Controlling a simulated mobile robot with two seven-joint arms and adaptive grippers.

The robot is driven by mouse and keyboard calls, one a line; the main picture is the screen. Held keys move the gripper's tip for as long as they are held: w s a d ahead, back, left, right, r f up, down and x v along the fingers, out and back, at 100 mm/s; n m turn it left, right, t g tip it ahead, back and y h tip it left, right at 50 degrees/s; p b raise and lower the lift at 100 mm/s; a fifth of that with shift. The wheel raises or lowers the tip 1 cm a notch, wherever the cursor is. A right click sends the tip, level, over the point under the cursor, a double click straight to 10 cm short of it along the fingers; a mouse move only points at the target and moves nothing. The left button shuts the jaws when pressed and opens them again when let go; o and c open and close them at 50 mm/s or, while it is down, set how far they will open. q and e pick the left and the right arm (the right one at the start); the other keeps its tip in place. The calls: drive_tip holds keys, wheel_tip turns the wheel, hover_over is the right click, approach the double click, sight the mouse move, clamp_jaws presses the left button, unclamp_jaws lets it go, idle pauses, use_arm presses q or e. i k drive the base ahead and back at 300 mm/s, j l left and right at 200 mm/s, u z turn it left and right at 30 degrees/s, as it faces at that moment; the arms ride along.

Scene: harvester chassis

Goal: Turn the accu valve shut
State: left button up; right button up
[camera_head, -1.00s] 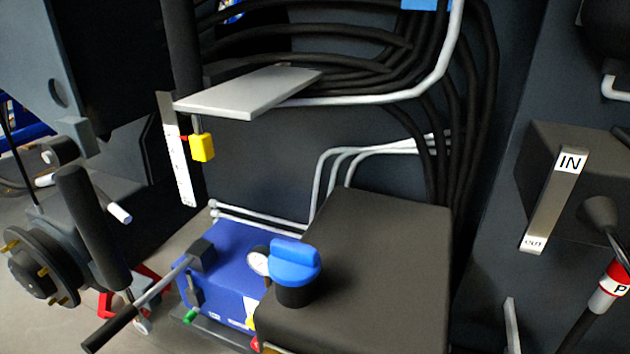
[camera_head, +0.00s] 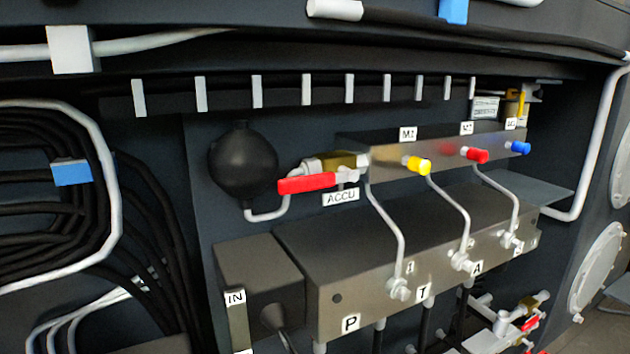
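The accu valve is a brass valve body (camera_head: 338,161) with a red lever handle (camera_head: 307,183), set between a black round accumulator (camera_head: 243,163) and the grey manifold block. The red handle lies roughly along the pipe line, pointing left toward the accumulator. A white ACCU label (camera_head: 341,198) sits just below the valve. Neither of my grippers shows in this view, and nothing touches the handle.
A manifold (camera_head: 420,150) with yellow, red and blue knobs stands right of the valve. Grey pipes run down to a larger block (camera_head: 400,245) marked P, T and A. Black hose bundles (camera_head: 50,225) hang at the left. The space before the valve looks clear.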

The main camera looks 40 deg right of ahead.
sight(299, 184)
drive_tip(key=l+z, duration=0.25)
drive_tip(key=z, duration=0.2)
drive_tip(key=l+z, duration=0.2)
drive_tip(key=z, duration=0.25)
drive_tip(key=i, duration=0.05)
